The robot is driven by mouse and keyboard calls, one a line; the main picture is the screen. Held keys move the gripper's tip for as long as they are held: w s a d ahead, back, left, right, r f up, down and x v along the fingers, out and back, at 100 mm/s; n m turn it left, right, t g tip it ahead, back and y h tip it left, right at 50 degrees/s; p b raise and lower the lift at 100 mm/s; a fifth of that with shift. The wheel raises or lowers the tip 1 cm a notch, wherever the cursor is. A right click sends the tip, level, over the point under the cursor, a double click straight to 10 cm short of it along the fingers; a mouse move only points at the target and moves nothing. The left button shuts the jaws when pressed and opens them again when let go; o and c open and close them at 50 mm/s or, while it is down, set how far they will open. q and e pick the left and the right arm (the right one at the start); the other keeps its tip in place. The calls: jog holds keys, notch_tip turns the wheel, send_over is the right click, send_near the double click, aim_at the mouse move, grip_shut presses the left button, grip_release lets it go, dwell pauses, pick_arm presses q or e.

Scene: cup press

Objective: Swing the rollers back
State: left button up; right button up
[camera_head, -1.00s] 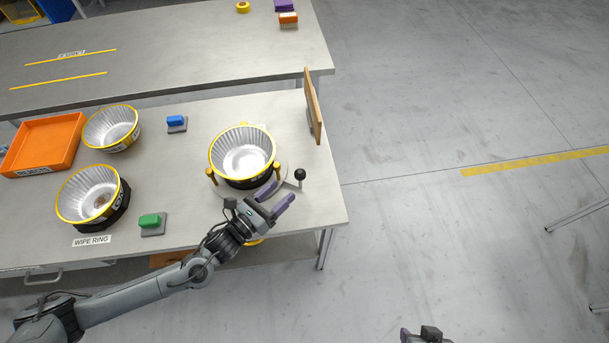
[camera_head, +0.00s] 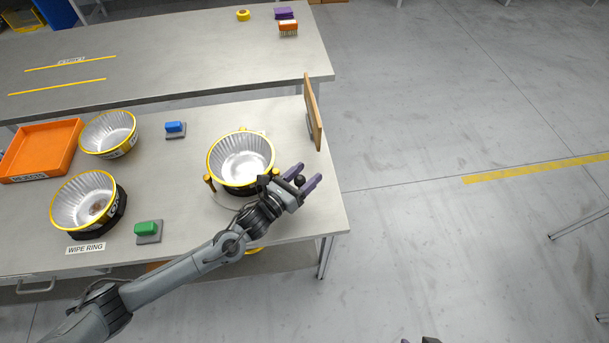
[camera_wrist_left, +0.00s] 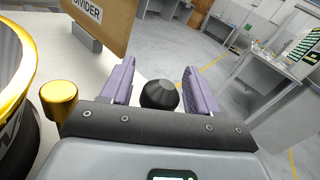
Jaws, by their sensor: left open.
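A silver ribbed bowl with a yellow rim (camera_head: 241,160) sits in the press at the right of the near table. Yellow rollers stand at its edge; one (camera_head: 208,182) shows at its left, and one (camera_wrist_left: 59,101) shows in the left wrist view. The black ball knob (camera_head: 299,180) of the press lever also shows in the left wrist view (camera_wrist_left: 160,94), between my fingers. My left gripper (camera_head: 305,178) is open around the knob, with its purple fingers apart on both sides. The lever's rod is hidden by my gripper. A dark tip of my right arm shows at the bottom edge.
A wooden divider board (camera_head: 313,112) stands at the table's right edge, beyond my left gripper. Two more bowls (camera_head: 108,134) (camera_head: 84,202), an orange tray (camera_head: 42,150), and blue (camera_head: 175,128) and green (camera_head: 148,228) blocks occupy the left. Open floor lies to the right.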

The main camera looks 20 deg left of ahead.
pick_arm(q)
grip_shut()
dwell(0.3)
jog(key=shift+s, duration=0.1)
